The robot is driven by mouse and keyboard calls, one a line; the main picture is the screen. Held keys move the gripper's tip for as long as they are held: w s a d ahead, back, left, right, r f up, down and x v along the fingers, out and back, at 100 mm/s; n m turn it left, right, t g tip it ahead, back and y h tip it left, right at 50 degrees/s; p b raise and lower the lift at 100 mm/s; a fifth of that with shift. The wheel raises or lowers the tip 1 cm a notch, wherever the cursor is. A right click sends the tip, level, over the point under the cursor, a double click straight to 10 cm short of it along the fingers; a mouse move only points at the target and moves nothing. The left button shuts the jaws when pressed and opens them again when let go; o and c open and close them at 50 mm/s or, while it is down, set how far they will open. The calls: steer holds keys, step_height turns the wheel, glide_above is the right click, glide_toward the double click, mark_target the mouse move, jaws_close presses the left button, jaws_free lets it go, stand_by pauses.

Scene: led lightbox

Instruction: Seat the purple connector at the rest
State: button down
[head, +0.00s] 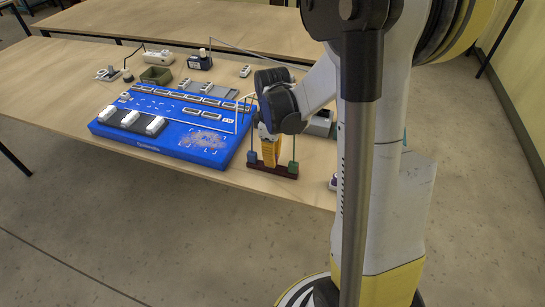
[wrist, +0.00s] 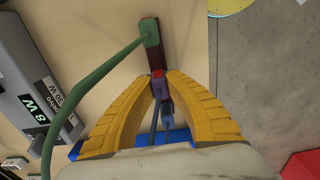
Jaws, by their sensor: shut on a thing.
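The rest is a dark red bar (head: 272,171) near the front edge of the table; part of it shows in the wrist view (wrist: 151,60). My gripper (head: 270,158) points down over its middle. In the wrist view, the yellow fingers (wrist: 162,84) close around a small purple piece (wrist: 166,104), apparently the purple connector, in line with the bar. I cannot tell whether it touches the bar or is fully down. The fingers hide it in the head view. A green connector (head: 293,167) stands at the bar's right end, and a blue-teal one (head: 252,158) at its left end.
A green cable (wrist: 95,57) arches from the green connector past my fingers. A blue board (head: 165,142) with sockets and white blocks lies to the left. A grey device (wrist: 35,100) stands close by. The table edge and floor are near.

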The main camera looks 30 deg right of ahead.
steer(key=shift+f+b, duration=0.35)
steer(key=shift+f, duration=0.15)
steer(key=c, duration=1.4)
jaws_free()
steer(key=shift+r, duration=0.15)
step_height(320, 180, up, 8)
steer(key=p, duration=0.6)
